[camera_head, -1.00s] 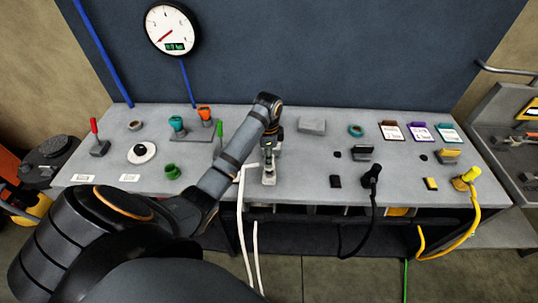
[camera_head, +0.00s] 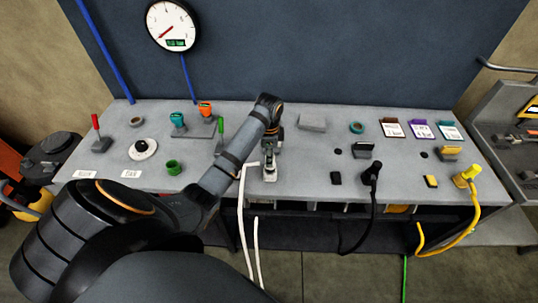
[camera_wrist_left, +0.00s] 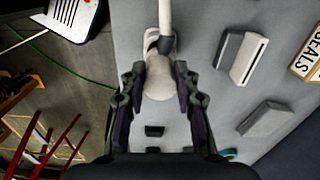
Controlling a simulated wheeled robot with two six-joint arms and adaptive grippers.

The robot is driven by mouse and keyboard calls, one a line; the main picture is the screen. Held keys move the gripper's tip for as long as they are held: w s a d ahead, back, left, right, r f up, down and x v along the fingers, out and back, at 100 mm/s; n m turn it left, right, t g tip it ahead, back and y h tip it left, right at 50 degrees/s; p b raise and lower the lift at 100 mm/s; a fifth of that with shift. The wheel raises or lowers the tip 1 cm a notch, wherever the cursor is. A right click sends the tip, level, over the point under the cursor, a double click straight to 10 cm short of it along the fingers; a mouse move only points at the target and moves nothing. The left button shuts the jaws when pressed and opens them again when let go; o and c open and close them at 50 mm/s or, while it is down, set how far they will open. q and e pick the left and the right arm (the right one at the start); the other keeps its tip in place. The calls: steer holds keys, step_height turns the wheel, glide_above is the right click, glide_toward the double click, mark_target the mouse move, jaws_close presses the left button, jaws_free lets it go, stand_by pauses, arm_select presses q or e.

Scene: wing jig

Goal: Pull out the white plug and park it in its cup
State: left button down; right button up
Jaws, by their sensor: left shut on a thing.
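My left gripper (camera_head: 269,163) is at the middle of the bench, near its front edge, pointing down. In the left wrist view its two fingers (camera_wrist_left: 160,98) are shut around the pale body of the white plug (camera_wrist_left: 158,82). A white cable (camera_wrist_left: 165,15) runs from the plug; in the head view the cable (camera_head: 241,205) hangs over the bench's front edge. I cannot tell whether the plug is seated or clear of the surface below it. The white plug's cup is not clear in either view. My right gripper is out of view.
To the right stand a black plug (camera_head: 372,174) and a yellow plug (camera_head: 469,175), with cables hanging over the edge. A grey block (camera_head: 312,122) lies behind the gripper.

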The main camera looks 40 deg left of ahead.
arm_select(q)
steer(key=shift+f, duration=1.1)
stand_by(0.3)
steer(key=c, duration=0.9)
jaws_free()
